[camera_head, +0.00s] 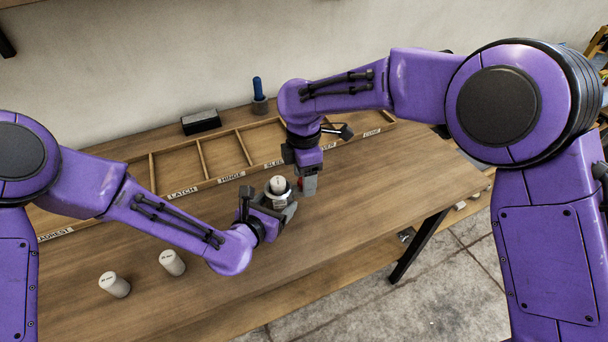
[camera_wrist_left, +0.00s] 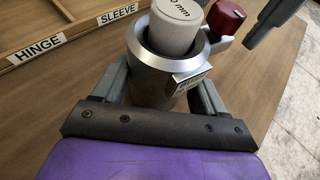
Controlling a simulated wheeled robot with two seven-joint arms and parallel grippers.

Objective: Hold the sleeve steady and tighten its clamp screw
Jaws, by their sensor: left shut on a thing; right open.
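The grey metal sleeve (camera_wrist_left: 150,80) stands upright on the bench with a white cylinder (camera_wrist_left: 175,25) inside it, its top marked with a number ending in "0 mm". The cylinder also shows in the head view (camera_head: 278,184). My left gripper (camera_head: 280,203) is shut on the sleeve, one finger on each side in the left wrist view. The clamp screw's red knob (camera_wrist_left: 226,17) sticks out at the sleeve's right side. My right gripper (camera_head: 308,180) is open and points down at the red knob; its fingers partly hide the knob in the head view.
A wooden tray (camera_head: 220,182) with labelled compartments runs behind the sleeve. Two white cylinders (camera_head: 114,284) (camera_head: 172,262) stand at the front left. A dark block (camera_head: 200,121) and a blue-handled tool (camera_head: 258,88) in a holder are at the back. The bench right of the grippers is clear.

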